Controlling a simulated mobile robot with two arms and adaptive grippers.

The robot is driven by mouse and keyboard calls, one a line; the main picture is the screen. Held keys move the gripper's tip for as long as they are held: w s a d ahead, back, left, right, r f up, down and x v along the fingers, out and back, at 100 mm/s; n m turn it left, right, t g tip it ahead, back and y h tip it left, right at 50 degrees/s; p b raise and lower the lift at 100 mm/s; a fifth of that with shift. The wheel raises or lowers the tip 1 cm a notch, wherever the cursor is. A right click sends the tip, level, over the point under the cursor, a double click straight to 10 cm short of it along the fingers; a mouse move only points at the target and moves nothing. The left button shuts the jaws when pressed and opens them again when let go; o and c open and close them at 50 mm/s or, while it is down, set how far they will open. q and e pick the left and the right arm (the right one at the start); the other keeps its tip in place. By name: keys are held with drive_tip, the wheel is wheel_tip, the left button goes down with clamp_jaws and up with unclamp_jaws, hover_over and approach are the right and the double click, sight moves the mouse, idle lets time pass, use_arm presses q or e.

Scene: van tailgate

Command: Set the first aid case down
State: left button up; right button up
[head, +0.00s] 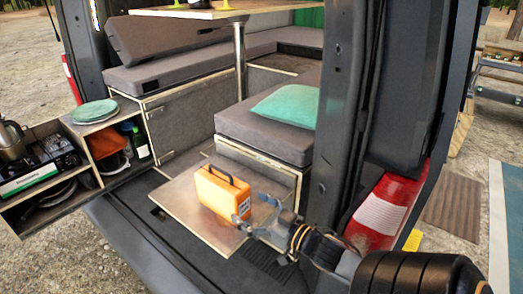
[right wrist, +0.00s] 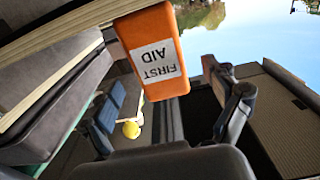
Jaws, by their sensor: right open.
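The orange first aid case (head: 218,193) with a dark handle stands upright on the wooden board (head: 177,206) at the van's tailgate. My right gripper (head: 257,216) is open, just to the right of the case and low beside its end. In the right wrist view the picture is upside down, and the case (right wrist: 155,50) shows its white "FIRST AID" label between my open, empty fingers (right wrist: 172,105). Whether a fingertip touches the case I cannot tell. My left gripper is not in view.
A grey cushioned bench (head: 262,133) with a teal pillow (head: 288,106) stands behind the board. An open kitchen box (head: 62,193) with a stove, kettle and plates is at left. The van's pillar (head: 338,110) and red tail light (head: 387,208) flank my right arm.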

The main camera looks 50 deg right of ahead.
drive_tip(key=s, duration=0.3)
drive_tip(key=shift+s+d, duration=0.1)
drive_tip(key=shift+s, duration=0.25)
idle(0.4)
